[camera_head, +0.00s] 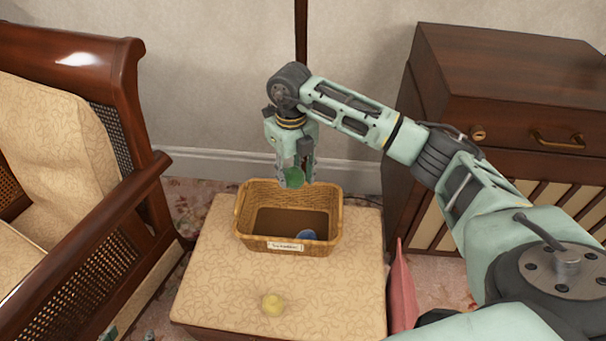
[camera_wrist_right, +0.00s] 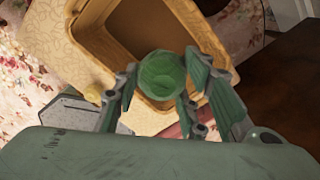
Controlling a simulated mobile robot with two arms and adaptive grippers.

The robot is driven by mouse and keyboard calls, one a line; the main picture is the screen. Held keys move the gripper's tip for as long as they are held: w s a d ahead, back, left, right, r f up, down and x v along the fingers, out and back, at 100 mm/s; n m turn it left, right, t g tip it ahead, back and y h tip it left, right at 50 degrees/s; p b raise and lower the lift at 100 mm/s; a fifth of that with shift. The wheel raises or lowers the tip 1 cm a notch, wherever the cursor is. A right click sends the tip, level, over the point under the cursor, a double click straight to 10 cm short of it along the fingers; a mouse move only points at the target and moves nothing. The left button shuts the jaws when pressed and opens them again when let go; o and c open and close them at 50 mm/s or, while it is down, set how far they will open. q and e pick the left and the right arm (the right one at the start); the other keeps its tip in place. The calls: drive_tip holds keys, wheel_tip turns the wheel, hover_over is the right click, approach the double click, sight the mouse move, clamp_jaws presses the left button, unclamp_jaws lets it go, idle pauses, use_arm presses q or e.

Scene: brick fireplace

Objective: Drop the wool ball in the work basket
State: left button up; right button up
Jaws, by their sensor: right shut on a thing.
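My right gripper (camera_head: 295,170) is shut on a green ball (camera_head: 293,179), which hangs over the back part of the wicker work basket (camera_head: 242,228). The right wrist view shows the same green ball (camera_wrist_right: 161,74) between the fingers, with the open basket (camera_wrist_right: 88,42) beyond it. A blue ball (camera_head: 307,235) lies inside the basket at its front right.
The basket stands on a cream patterned cushioned stool (camera_head: 215,280) and has a white label on its front. A wooden armchair (camera_head: 125,150) is at the left.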

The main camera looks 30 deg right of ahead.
sight(293, 187)
drive_tip(key=shift+w, duration=0.1)
use_arm(q)
drive_tip(key=w+d+r+t+h+b, duration=0.2)
drive_tip(key=w+d+r+t+b, duration=0.1)
drive_tip(key=w+r+t, duration=0.55)
use_arm(e)
wheel_tip(293, 187, down, 3)
drive_tip(key=shift+f+b, duration=0.5)
drive_tip(key=shift+f, duration=0.2)
drive_tip(key=shift+f+b, duration=0.55)
drive_tip(key=shift+f, duration=0.05)
use_arm(q)
wheel_tip(293, 187, up, 14)
drive_tip(key=s+d+t+h, duration=0.2)
drive_tip(key=t, duration=0.3)
drive_tip(key=shift+s+m, duration=0.2)
drive_tip(key=shift+m, duration=0.2)
use_arm(e)
drive_tip(key=shift+f, duration=0.1)
use_arm(q)
drive_tip(key=shift+r, duration=0.1)
use_arm(e)
drive_tip(key=o, duration=1.2)
